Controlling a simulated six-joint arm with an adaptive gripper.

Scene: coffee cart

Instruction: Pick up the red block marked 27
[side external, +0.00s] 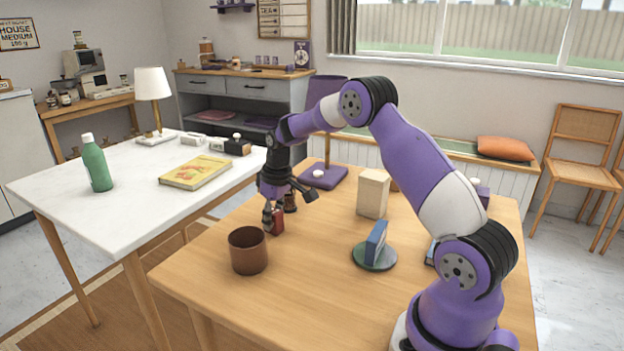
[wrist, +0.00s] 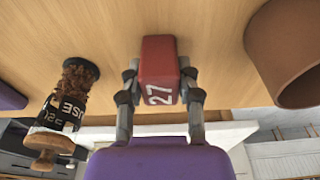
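The red block marked 27 (wrist: 158,68) is upright, its white number facing the wrist camera. In the wrist view my gripper (wrist: 160,78) has one finger on each side of it, and the pads appear to touch its sides. In the side view the red block (side external: 278,220) shows beside the fingertips of my gripper (side external: 272,217), low over the wooden table (side external: 320,285). The fingers partly hide it there. I cannot tell whether its base rests on the table.
A brown cup (side external: 248,252) stands close in front of the block.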

